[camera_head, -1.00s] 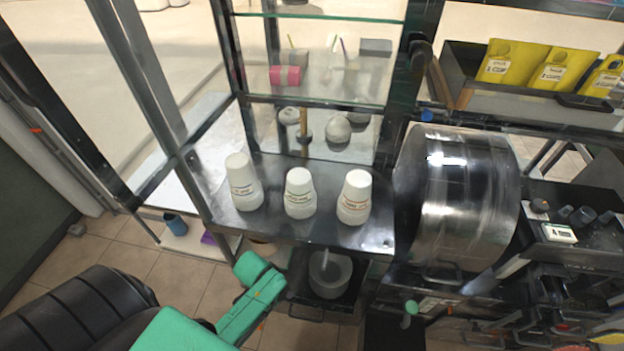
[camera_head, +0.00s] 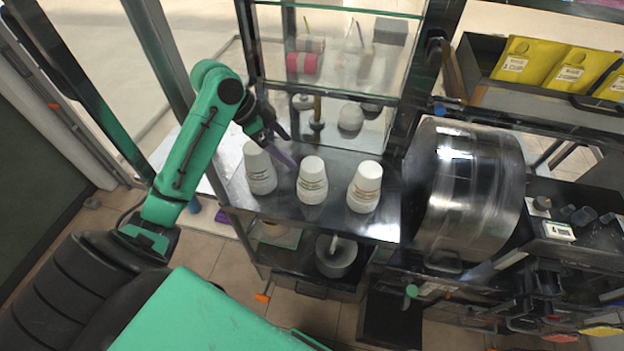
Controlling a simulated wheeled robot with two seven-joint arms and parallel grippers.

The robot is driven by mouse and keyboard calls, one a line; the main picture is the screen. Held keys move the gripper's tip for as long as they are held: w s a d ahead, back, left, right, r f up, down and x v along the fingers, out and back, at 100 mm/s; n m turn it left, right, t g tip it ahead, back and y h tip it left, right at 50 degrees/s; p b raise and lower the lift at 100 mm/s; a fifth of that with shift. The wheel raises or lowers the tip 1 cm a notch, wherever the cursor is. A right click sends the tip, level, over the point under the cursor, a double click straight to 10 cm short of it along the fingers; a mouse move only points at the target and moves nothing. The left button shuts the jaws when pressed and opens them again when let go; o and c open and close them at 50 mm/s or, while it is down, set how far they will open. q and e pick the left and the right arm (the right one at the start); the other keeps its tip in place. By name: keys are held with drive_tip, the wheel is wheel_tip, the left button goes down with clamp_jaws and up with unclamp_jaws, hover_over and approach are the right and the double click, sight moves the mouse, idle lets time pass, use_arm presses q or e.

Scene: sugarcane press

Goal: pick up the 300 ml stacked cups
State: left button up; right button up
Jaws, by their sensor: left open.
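Three stacks of white cups stand upside down in a row on the metal shelf: a left stack (camera_head: 260,167), a middle stack (camera_head: 312,180) and a right stack (camera_head: 364,187). Each has a printed label too small to read, so I cannot tell which is the 300 ml one. The left stack looks tallest. My left gripper (camera_head: 289,152) is open and empty, its fingers above and behind the gap between the left and middle stacks. I cannot tell if it touches the left stack. My right gripper is out of view.
A glass-fronted cabinet (camera_head: 340,70) rises behind the cups. A shiny metal drum (camera_head: 462,190) stands to their right. Yellow packets (camera_head: 575,70) sit in a tray at upper right. A metal post (camera_head: 165,60) stands behind my left arm.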

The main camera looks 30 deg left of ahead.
sight(311, 164)
use_arm(q)
drive_tip(key=x, duration=0.8)
drive_tip(key=d+x, duration=0.1)
drive_tip(key=x, duration=0.3)
drive_tip(key=shift+w+d+r, duration=0.2)
drive_tip(key=shift+w, duration=0.2)
drive_tip(key=shift+w+d+f, duration=0.2)
drive_tip(key=shift+d+f, duration=0.05)
drive_tip(key=shift+f, duration=0.1)
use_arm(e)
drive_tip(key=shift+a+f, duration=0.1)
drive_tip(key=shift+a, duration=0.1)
use_arm(q)
drive_tip(key=c, duration=1.2)
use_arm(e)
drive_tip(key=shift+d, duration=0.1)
use_arm(q)
drive_tip(key=shift+r, duration=0.1)
drive_tip(key=shift+c, duration=0.2)
